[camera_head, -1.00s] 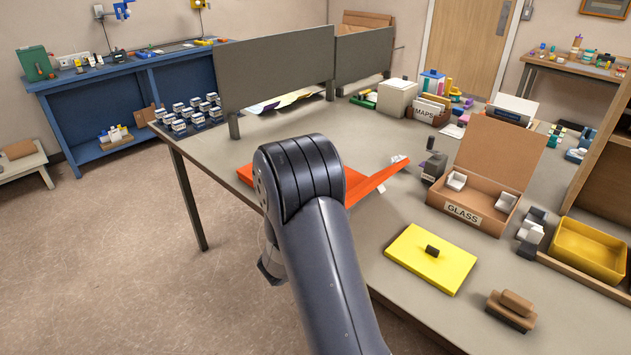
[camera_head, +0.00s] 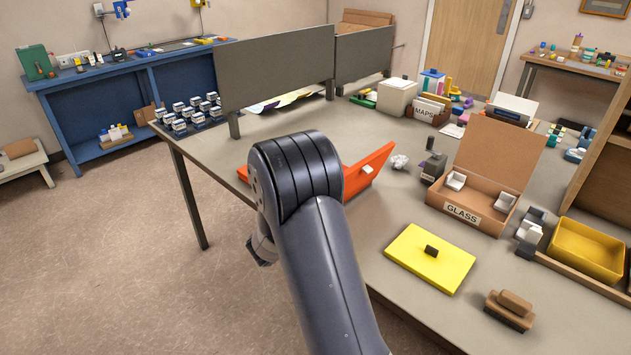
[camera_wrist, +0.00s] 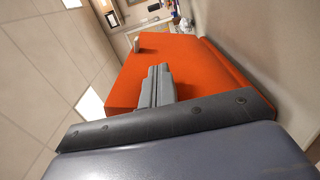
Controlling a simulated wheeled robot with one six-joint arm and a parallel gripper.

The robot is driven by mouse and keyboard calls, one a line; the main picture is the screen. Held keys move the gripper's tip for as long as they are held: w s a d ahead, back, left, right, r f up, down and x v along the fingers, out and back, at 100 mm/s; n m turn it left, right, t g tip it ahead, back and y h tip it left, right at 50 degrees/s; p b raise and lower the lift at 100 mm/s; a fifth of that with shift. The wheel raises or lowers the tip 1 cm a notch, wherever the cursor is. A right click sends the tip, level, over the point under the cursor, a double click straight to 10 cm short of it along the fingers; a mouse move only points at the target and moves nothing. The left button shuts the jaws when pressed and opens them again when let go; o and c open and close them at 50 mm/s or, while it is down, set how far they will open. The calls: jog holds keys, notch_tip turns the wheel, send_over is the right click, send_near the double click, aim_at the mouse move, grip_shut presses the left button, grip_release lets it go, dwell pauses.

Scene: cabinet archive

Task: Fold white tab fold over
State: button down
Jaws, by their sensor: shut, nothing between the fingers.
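An orange folder (camera_head: 374,164) lies on the grey table, with its flap raised at a steep tilt. A small white tab (camera_head: 367,169) sticks out from the flap's face. In the wrist view the orange flap (camera_wrist: 200,65) fills the middle, and the white tab (camera_wrist: 137,44) stands at its far left edge. My gripper (camera_wrist: 157,84) is shut and empty, its fingers in front of the orange surface; I cannot tell whether they touch it. In the head view my arm hides the gripper's fingertips and much of the folder.
A crumpled white piece (camera_head: 399,161) lies right of the folder. Further right stand an open GLASS box (camera_head: 478,210) and a yellow panel with a dark knob (camera_head: 430,258). Grey dividers (camera_head: 277,68) stand behind. Bare table lies between the folder and the yellow panel.

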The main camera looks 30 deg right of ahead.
jog(key=shift+w+a+r, duration=0.1)
jog(key=shift+w+r, duration=0.15)
jog(key=shift+w, duration=0.05)
jog(key=shift+w+a+r, duration=0.25)
jog(key=shift+w, duration=0.4)
jog(key=shift+w+a+r, duration=0.2)
jog(key=shift+w+r, duration=0.05)
jog(key=shift+w, duration=0.35)
jog(key=shift+w+a+r+b, duration=0.1)
jog(key=shift+w+a+b, duration=0.15)
jog(key=shift+w, duration=0.4)
jog(key=shift+w+a+r+b, duration=0.1)
jog(key=shift+w+a+b, duration=0.15)
jog(key=shift+w, duration=0.4)
jog(key=shift+f, duration=0.1)
